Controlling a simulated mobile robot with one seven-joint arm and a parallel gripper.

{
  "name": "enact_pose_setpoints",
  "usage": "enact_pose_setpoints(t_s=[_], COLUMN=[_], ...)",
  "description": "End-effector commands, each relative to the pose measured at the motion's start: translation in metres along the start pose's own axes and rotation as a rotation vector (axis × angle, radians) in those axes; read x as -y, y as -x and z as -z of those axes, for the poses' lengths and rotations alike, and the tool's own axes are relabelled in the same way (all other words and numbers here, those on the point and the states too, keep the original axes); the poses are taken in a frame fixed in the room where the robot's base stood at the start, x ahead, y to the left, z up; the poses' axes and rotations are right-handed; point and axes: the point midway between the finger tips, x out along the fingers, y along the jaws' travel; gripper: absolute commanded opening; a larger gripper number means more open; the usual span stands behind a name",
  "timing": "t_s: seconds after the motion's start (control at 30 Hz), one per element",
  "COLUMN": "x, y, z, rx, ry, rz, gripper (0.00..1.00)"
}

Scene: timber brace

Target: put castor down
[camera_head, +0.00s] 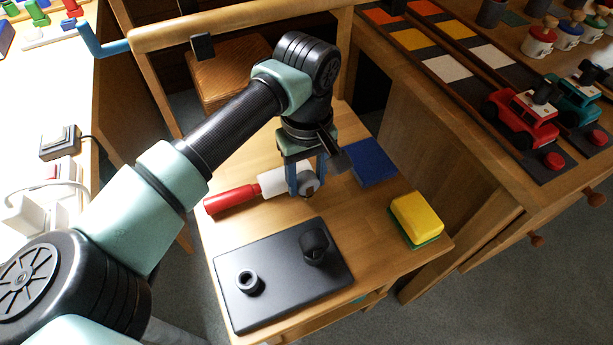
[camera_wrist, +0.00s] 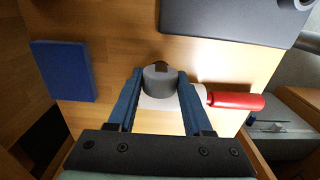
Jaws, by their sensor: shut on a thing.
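The castor is a small grey round piece (camera_head: 309,184) held between the fingers of my gripper (camera_head: 305,180). In the wrist view the castor (camera_wrist: 160,79) sits between the blue fingertips, with a dark part at its far end. My gripper (camera_wrist: 158,84) is shut on it, above the small wooden table (camera_head: 290,213). A tool with a red handle (camera_head: 231,199) and a white part (camera_head: 271,182) lies below and behind the fingers. I cannot tell the castor's exact height above the table.
A dark plate (camera_head: 283,290) at the table's front carries a black ring (camera_head: 249,281) and a black rounded piece (camera_head: 315,243). A blue square (camera_head: 371,162) lies behind, and a yellow-and-green sponge (camera_head: 416,217) lies right. Bare wood shows between plate and sponge.

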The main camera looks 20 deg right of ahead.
Motion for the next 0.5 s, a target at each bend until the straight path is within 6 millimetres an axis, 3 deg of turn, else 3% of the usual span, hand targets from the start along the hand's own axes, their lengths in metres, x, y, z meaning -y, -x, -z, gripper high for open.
enact_pose_setpoints(t_s=[0.27, 0.3, 0.43, 0.5], x=[0.0002, 0.0001, 0.0001, 0.0001], y=[-0.0077, -0.0073, -0.0068, -0.0068], z=[0.0, -0.0001, -0.0002, -0.0002], rx=[0.0, 0.0, 0.001, 0.001], ry=[0.0, 0.0, 0.0, 0.0], rz=[0.001, 0.0, 0.0, 0.0], gripper=[0.0, 0.54, 0.77, 0.8])
